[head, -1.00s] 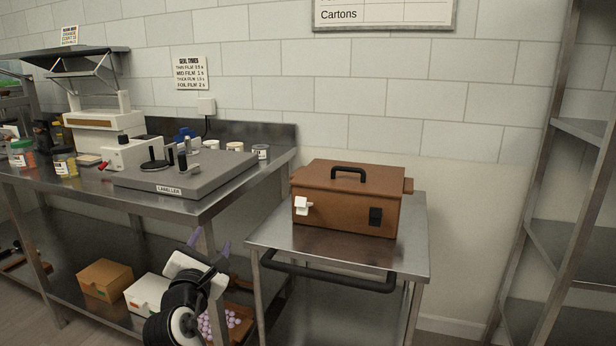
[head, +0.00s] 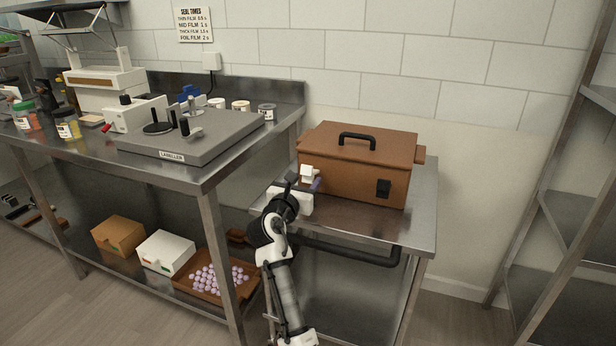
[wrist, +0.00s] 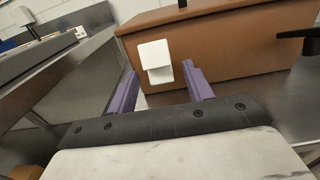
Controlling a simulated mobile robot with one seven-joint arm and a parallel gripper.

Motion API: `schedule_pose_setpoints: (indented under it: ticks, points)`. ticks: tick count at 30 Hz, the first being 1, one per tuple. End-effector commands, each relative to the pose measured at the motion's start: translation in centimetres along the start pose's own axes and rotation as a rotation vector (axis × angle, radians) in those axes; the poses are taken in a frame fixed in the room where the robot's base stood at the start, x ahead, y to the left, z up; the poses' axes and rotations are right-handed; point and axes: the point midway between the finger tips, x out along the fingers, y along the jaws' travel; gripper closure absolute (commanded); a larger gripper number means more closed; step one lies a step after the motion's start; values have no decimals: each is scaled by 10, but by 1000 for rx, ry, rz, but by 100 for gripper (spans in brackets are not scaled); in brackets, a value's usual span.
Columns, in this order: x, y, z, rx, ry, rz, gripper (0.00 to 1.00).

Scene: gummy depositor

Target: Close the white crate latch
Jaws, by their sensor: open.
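The brown crate (head: 352,172) sits on the steel cart, its lid down and a black handle on top. The white latch (head: 308,173) is on the left part of its front face. In the wrist view the white latch (wrist: 155,56) is a pale plate with a small tab at its lower part, just beyond and between my fingertips. My gripper (head: 318,184) is in front of the latch, close to the crate's front. Its two purple fingers (wrist: 162,80) are apart with nothing between them. I cannot tell whether a finger touches the latch.
A black latch (head: 384,188) is on the right of the crate front. The cart (head: 408,222) has a black handle bar along its front. The steel bench (head: 200,168) with the labeller stands at left, and a metal shelf (head: 560,200) at right.

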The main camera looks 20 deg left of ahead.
Motion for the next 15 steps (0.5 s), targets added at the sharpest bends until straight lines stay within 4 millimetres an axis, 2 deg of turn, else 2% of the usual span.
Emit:
schedule_pose_setpoints:
  ticks: [3, 6, 15]
  points:
    - [16, 0, 0, 0, 0, -1, 49]
    - [24, 0, 0, 0, 0, 0, 49]
    - [30, 0, 0, 1, 0, 1, 49]
